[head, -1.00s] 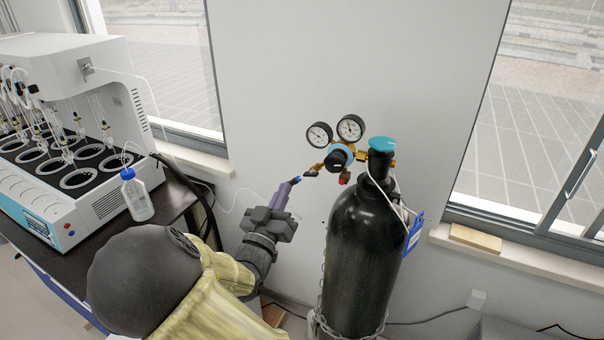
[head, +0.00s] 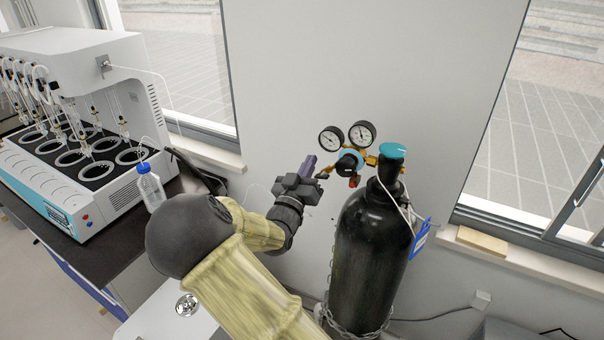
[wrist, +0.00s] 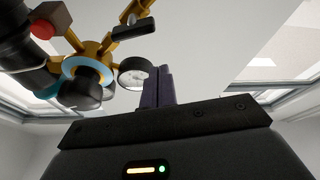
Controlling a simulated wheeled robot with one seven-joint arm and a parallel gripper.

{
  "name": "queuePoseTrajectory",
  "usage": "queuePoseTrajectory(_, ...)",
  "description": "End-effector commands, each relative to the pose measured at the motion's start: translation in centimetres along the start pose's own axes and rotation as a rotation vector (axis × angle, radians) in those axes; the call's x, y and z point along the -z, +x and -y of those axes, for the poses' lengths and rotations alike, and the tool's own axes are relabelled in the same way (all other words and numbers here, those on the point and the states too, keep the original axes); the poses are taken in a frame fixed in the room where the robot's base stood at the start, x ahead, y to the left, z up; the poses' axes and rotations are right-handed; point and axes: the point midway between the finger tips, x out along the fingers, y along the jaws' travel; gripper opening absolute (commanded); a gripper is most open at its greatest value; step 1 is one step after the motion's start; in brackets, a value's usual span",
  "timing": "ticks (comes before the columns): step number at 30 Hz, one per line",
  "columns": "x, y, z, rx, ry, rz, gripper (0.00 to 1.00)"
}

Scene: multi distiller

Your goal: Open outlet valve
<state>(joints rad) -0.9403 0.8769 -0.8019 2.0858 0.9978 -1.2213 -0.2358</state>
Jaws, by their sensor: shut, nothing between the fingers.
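The brass regulator (head: 370,160) has two round gauges and a blue-ringed black knob (head: 347,163). On its left end is a small outlet valve with a dark handle (head: 322,176). In the wrist view, a dark bar-shaped handle (wrist: 136,30) sits on a brass arm above my fingers. My gripper (head: 308,163) is just left of the outlet valve, fingers together and pointing up. The fingers (wrist: 157,82) also show in the wrist view, shut and empty, below and right of the handle. Whether they touch the handle cannot be told; a gap shows in the wrist view.
The black gas cylinder (head: 368,250) with a teal cap stands right of my arm, chained. A bench (head: 125,210) with a white distiller (head: 85,55) and a bottle (head: 150,187) is at left. The wall lies close behind the regulator; windows flank it.

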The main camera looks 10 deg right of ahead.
Motion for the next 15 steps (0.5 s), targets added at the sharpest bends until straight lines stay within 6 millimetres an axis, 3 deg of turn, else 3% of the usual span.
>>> queuePoseTrajectory(1,-0.1,0.6,-0.1,0.0,-0.005,0.002,0.0)
queuePoseTrajectory(9,-3.1,-0.7,-0.1,-0.001,-0.004,0.001,0.0)
queuePoseTrajectory(15,-3.8,-1.0,0.0,0.0,-0.001,0.001,0.0)
